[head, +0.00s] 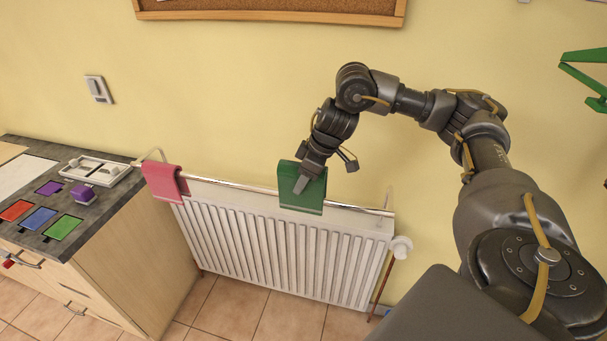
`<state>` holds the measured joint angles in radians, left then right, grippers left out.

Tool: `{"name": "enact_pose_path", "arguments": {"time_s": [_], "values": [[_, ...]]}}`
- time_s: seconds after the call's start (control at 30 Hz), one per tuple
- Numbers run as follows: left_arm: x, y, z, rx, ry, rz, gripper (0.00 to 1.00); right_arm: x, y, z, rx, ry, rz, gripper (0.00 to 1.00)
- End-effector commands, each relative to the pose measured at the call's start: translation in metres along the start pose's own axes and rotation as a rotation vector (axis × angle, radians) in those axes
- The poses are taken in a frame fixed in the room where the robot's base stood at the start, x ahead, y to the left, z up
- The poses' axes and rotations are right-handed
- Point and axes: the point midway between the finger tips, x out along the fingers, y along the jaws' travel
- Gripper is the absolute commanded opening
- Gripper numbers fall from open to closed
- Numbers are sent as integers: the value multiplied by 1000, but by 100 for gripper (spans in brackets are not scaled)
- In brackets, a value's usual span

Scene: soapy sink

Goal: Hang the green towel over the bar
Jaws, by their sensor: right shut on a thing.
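The green towel (288,185) is at the metal bar (347,207) above the radiator, right of the bar's middle. Its front part hangs down in front of the bar. I cannot tell how far it reaches behind the bar. My right gripper (303,184) is shut on the green towel from above, and its fingers cover part of the cloth. A pink towel (163,182) hangs over the left end of the same bar. My left gripper is not in view.
A white radiator (280,245) stands below the bar, with a valve (401,245) at its right end. A counter (105,190) at the left holds a grey tray (97,172), a purple block (83,194) and coloured squares. A corkboard (270,12) hangs above.

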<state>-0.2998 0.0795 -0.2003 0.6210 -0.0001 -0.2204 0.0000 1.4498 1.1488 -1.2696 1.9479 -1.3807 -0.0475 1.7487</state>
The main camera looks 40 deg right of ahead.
Motion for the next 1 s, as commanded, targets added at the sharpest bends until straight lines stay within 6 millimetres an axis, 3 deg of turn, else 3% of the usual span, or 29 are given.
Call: {"name": "enact_pose_path", "arguments": {"time_s": [0.6,1.0], "values": [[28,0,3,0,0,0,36,50,0,20,0,1,0,20],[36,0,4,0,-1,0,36,65,0,26,1,1,0,20]]}}
